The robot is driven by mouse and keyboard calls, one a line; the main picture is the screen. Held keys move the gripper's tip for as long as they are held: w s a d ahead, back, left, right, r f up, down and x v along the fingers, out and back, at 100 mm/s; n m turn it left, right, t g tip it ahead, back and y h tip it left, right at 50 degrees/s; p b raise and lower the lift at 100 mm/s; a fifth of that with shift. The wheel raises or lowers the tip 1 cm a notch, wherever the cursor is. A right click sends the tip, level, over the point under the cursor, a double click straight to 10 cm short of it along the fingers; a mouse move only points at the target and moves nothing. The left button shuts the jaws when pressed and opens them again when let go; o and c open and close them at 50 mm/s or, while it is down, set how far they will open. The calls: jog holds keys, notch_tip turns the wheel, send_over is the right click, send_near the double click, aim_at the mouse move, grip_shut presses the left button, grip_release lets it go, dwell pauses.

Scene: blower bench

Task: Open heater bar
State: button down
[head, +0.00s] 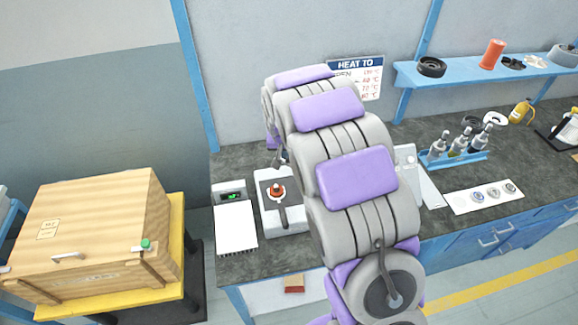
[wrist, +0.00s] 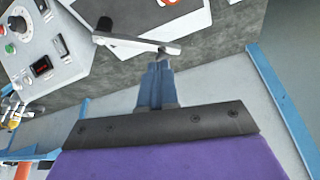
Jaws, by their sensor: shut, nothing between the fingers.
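In the wrist view a flat light-grey bar (wrist: 140,43), likely the heater bar, runs across the top middle, with a dark round knob near its left end. It lies beside a grey control unit (wrist: 65,50) with a dial, a red-lit display and switches. My gripper (wrist: 158,62) is shut and empty, its fingertips right at the bar's right part. I cannot tell whether they touch it. In the head view part of a grey control unit (head: 405,160) shows right of my arm. My arm hides the bar and the gripper there.
A wooden crate (head: 85,230) stands at left. A blue shelf (head: 470,73) hangs above.

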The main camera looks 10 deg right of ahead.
jog(key=w+d+r+b+x, duration=0.1)
jog(key=w+x, duration=0.1)
jog(key=x, duration=1)
jog(key=shift+w, duration=0.15)
jog(key=shift+d+f, duration=0.1)
jog(key=shift+w, duration=0.1)
